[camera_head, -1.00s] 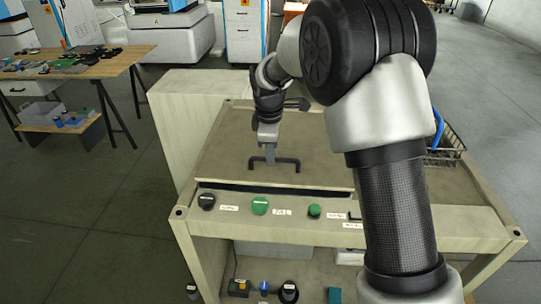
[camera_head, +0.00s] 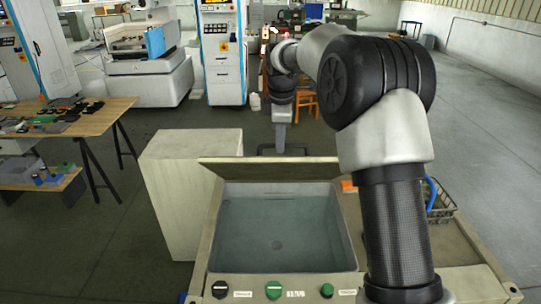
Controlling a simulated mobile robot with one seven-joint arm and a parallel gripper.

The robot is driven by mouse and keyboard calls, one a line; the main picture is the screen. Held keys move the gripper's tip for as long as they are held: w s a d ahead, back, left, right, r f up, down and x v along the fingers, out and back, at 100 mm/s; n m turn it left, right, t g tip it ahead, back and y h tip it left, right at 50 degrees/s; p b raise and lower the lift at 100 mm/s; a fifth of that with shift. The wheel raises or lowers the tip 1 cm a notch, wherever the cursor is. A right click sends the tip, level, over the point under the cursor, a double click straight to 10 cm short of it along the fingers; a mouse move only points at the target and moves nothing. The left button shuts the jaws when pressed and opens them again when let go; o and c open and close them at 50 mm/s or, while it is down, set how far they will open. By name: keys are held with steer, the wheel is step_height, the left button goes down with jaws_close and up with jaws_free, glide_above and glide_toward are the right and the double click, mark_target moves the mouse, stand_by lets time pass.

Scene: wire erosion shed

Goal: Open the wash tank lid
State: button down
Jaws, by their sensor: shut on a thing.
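The wash tank lid (camera_head: 230,170) stands raised along the far edge of the tank, seen nearly edge-on as a beige panel. The wash tank (camera_head: 285,225) below it is uncovered, showing a grey-blue basin with a round drain-like spot on its floor. The dark lid handle (camera_head: 302,147) shows above the lid's upper edge. My gripper (camera_head: 281,148) points down behind the lid and is shut on this handle. The fingertips are small, and their exact contact is hard to make out.
Dark and green knobs (camera_head: 274,290) line the front panel. A wire basket (camera_head: 440,205) with a blue item stands to the right. A beige cabinet (camera_head: 185,190) stands close on the left. A wooden worktable (camera_head: 95,120) is farther left. Open floor lies beyond.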

steer(key=w+r, duration=0.2)
steer(key=w, duration=0.3)
steer(key=shift+w+d+r, duration=0.25)
steer(key=shift+w, duration=0.1)
steer(key=c, duration=2.1)
jaws_free()
steer(key=o, duration=0.3)
steer(key=shift+w+f, duration=0.1)
steer(key=shift+w, duration=0.25)
steer(key=shift+o, duration=0.2)
steer(key=shift+s+a+r, duration=0.1)
steer(key=shift+s+r, duration=0.05)
steer(key=shift+r, duration=0.05)
